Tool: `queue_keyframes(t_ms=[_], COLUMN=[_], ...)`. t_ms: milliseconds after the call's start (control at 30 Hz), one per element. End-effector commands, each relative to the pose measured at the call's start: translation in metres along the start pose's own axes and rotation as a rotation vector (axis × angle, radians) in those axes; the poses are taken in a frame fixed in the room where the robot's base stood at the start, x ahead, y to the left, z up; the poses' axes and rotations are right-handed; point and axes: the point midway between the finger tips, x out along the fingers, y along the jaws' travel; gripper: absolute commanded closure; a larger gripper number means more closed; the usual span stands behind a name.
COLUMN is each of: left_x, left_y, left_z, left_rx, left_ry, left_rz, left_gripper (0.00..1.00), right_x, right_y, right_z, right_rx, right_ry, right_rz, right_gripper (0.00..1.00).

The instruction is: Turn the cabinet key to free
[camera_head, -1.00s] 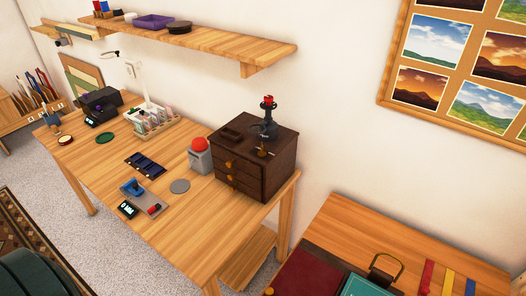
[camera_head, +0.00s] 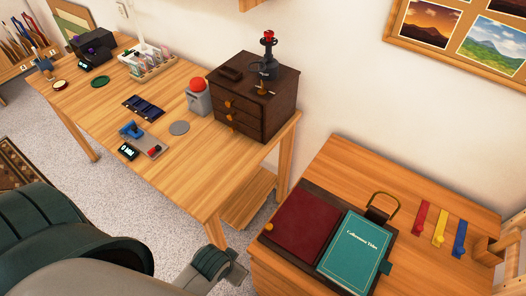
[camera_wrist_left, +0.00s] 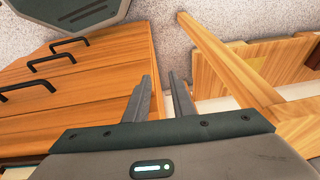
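A small dark cabinet (camera_head: 240,118) with drawers and brass-orange knobs stands on the long table. A small brass piece (camera_head: 262,88) is on its top. A second, light wooden cabinet (camera_head: 325,175) stands at the right; a small yellow-orange piece (camera_head: 269,227) shows at its left edge. I cannot make out which piece is the key. My left arm comes in at the bottom of the head view, its end beside the light cabinet. In the left wrist view my left gripper (camera_wrist_left: 159,86) is open and empty, near wooden drawers (camera_wrist_left: 90,95) with black handles. My right gripper is not in view.
A dark red book (camera_head: 305,222) and a teal book (camera_head: 355,252) lie on the light cabinet, beside a brass loop (camera_head: 385,204) and coloured strips (camera_head: 440,227). The long table (camera_head: 215,185) has free room at its near right end. Its leg (camera_wrist_left: 225,50) is near my gripper.

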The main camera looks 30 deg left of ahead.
Motion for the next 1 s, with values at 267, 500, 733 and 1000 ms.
queue_keyframes(t_ms=[267, 500, 733, 1000], left_x=[-0.057, -0.093, -0.098, -0.106], left_y=[-0.023, -0.046, -0.066, -0.09], left_z=[-0.045, -0.079, -0.114, -0.175], left_rx=[-0.093, -0.204, -0.305, -0.427], left_ry=[0.099, 0.194, 0.295, 0.479], left_rz=[-0.101, -0.198, -0.298, -0.433], left_gripper=[0.77, 0.77, 0.77, 0.77], right_x=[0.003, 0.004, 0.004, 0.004], right_y=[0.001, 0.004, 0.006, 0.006], right_z=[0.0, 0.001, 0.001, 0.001], right_rx=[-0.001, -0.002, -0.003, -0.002], right_ry=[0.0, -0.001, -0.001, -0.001], right_rz=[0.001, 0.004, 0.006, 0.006], right_gripper=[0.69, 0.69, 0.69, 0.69])
